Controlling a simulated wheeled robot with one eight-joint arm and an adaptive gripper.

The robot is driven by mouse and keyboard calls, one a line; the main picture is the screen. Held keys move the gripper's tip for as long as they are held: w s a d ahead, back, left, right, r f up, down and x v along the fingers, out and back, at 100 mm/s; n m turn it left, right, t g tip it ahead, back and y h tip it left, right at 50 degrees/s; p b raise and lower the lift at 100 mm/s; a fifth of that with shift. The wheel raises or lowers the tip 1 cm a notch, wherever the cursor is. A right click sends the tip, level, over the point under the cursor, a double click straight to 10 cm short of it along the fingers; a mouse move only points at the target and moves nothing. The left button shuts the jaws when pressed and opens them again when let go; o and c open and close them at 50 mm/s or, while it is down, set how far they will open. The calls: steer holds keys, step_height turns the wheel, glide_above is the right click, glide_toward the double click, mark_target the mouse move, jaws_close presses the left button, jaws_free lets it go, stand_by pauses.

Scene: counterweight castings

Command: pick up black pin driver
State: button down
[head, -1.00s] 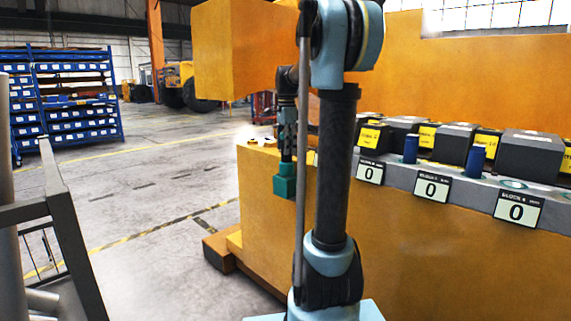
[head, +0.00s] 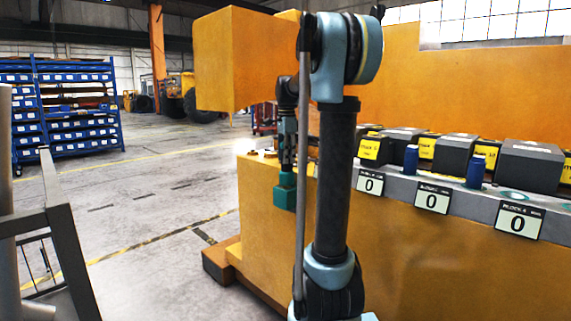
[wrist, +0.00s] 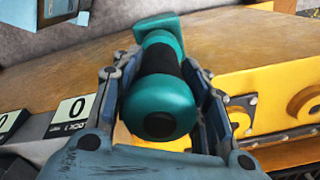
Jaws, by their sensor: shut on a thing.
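My gripper (wrist: 160,92) is shut on a teal tool with a black band around its middle, which looks like the pin driver (wrist: 165,108). Its rounded end faces the wrist camera and its wider block-like head is at the far end. In the head view my gripper (head: 287,150) hangs pointing down, with the teal head of the tool (head: 284,194) below it. The tool is in the air beside the left end of the yellow casting (head: 262,215). My arm hides part of the casting behind it.
A grey ledge (head: 400,186) to the right bears dark blocks (head: 455,150) with yellow labels, two blue cylinders (head: 411,159) (head: 475,167) and signs reading 0 (head: 433,199). A grey metal frame (head: 62,225) stands at left. Open floor (head: 140,190) lies between, with blue shelving (head: 70,105) behind.

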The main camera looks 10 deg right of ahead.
step_height(320, 180, up, 19)
steer(key=shift+r, duration=0.15)
stand_by(0.8)
